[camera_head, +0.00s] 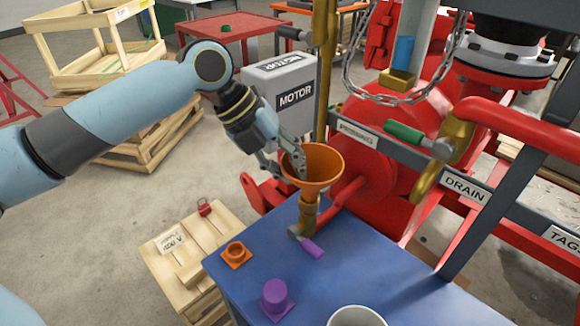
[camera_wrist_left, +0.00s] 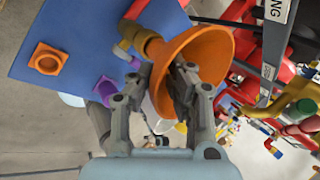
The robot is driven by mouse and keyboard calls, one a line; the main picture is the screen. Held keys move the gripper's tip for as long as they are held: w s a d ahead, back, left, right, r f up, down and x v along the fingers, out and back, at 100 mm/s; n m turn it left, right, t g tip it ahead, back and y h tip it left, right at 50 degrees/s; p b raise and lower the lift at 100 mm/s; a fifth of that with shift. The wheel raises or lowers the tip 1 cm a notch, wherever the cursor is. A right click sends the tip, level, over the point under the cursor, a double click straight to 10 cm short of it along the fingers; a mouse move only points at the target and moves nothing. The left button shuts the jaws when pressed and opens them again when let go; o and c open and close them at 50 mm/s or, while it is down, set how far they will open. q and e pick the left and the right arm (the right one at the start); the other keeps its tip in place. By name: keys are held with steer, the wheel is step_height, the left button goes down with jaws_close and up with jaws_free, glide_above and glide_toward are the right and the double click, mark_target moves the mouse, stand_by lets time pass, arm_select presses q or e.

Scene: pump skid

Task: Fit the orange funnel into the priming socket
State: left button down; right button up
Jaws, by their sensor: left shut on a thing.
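The orange funnel (camera_head: 325,170) stands mouth up above the blue table, nearly upright. My left gripper (camera_head: 299,170) is shut on its rim, with one finger inside the cone and one outside. The left wrist view shows the fingers (camera_wrist_left: 160,85) across the wall of the funnel (camera_wrist_left: 212,45). The brass priming socket (camera_head: 308,214) is right under the funnel and lines up with its lower end. It also shows in the left wrist view (camera_wrist_left: 134,36). The spout is hidden, and I cannot tell how deep it sits in the socket. My right gripper is out of view.
The blue table (camera_head: 350,270) carries an orange square-based ring (camera_head: 236,254), a purple cap (camera_head: 276,297) and a white cup (camera_head: 357,318). A purple-handled valve (camera_head: 312,247) is at the socket's foot. Red pump piping, a chain (camera_head: 400,95) and a labelled grey rail (camera_head: 400,150) crowd the right.

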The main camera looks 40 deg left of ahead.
arm_select(q)
steer(key=shift+f, duration=0.35)
steer(key=c, duration=1.3)
jaws_free()
steer(key=shift+o, duration=0.4)
steer(key=v, duration=0.7)
steer(key=shift+r, duration=0.25)
steer(key=shift+s+a, duration=0.1)
steer(key=shift+s, duration=0.05)
